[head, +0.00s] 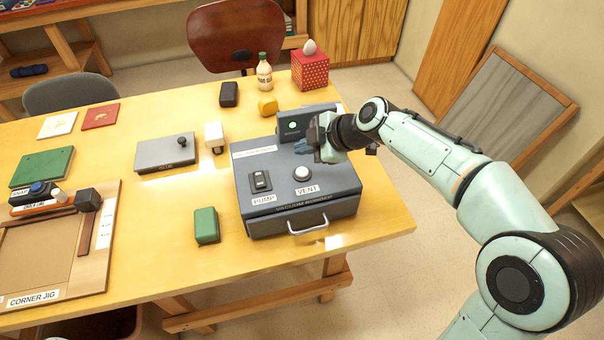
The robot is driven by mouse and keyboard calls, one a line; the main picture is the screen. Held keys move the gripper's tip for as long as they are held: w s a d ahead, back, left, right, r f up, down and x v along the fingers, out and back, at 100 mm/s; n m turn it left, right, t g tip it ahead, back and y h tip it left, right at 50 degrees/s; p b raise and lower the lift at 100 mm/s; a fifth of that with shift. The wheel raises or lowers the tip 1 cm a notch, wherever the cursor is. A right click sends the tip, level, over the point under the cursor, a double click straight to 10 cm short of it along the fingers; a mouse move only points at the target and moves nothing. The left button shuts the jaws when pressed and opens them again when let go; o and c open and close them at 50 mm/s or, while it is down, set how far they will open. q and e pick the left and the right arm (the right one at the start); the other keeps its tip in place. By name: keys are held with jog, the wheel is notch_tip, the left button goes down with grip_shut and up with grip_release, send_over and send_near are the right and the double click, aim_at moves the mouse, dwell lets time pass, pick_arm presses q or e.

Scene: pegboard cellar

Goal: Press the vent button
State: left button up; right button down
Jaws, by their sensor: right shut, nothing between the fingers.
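The vent button (302,174) is a round white button on the sloped top of a dark grey control box (300,205), above a label reading VENT. A black pump rocker switch (261,181) sits to its left, above a PUMP label. A raised panel with a small green light (292,126) stands at the back of the box. My right gripper (303,146) is shut and empty, above the back part of the box, just beyond the button in the picture. It appears apart from the button. My left gripper is not in view.
A grey plate with a black knob (165,155), a white block (214,136) and a green block (206,226) lie left of the box. A glue bottle (264,74) and red box (310,72) stand behind. The wooden corner jig (50,255) is at left.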

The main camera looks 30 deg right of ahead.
aim_at(305, 173)
notch_tip(305, 173, down, 4)
jog(key=b, duration=0.3)
jog(key=shift+f+b, duration=0.25)
jog(key=shift+b, duration=0.1)
dwell(1.6)
jog(key=shift+f+b, duration=0.4)
jog(key=shift+b, duration=0.3)
jog(key=shift+f+b, duration=0.55)
jog(key=shift+b, duration=0.15)
dwell(0.6)
jog(key=shift+r, duration=0.1)
jog(key=shift+r+p, duration=0.55)
jog(key=shift+r, duration=0.3)
